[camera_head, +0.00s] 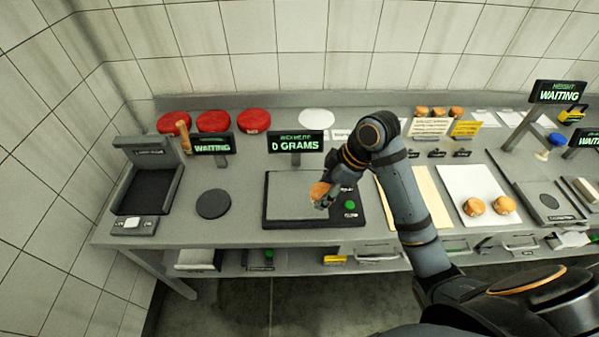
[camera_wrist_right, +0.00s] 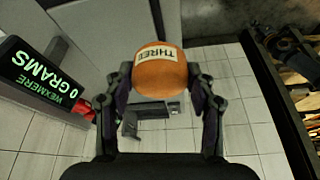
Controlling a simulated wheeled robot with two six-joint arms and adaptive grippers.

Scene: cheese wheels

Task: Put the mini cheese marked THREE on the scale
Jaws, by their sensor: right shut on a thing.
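The mini cheese marked THREE (camera_wrist_right: 160,73) is orange with a white label and sits between the fingers of my right gripper (camera_wrist_right: 160,85) in the right wrist view. In the head view the cheese (camera_head: 318,190) and my right gripper (camera_head: 322,197) appear over the scale (camera_head: 285,213), a dark slab with a grey plate and a green button. I cannot tell whether the cheese touches the plate. The scale's display (camera_head: 295,142) reads 0 GRAMS, and it also shows in the right wrist view (camera_wrist_right: 42,75). My left gripper is not in view.
Two mini cheeses (camera_head: 489,206) lie on a white sheet to the right, beside a cream board (camera_head: 432,208). More small cheeses (camera_head: 438,112) sit at the back. Red wheels (camera_head: 214,121) stand at the back left. A dark disc (camera_head: 213,204) lies left of the scale.

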